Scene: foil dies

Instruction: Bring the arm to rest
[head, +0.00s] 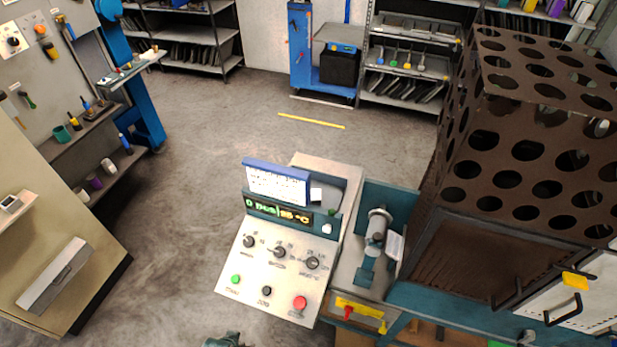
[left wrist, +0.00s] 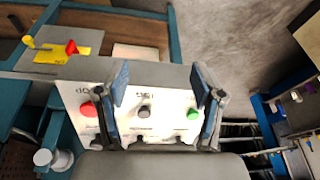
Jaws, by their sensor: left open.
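My left gripper (left wrist: 158,82) is open and empty in the left wrist view, its two fingers spread apart. Beyond the fingers, the front of a control panel (left wrist: 160,112) shows, with a black button (left wrist: 144,111) and a green button (left wrist: 192,113) between them and a red button (left wrist: 88,109) outside them to the left. I cannot tell how far the fingers are from the panel. In the head view the panel (head: 262,262) stands at bottom centre, with dials, a display (head: 279,211) and the same buttons. A small dark part (head: 222,341) at the bottom edge may be my left gripper.
A brown perforated cage (head: 470,190) stands right of the panel, with a grey fixture (head: 374,240) between them. A tan cabinet (head: 60,245) and a tool board are at left. Shelves (head: 412,60) and a blue stand (head: 300,45) are at back. The middle floor is clear.

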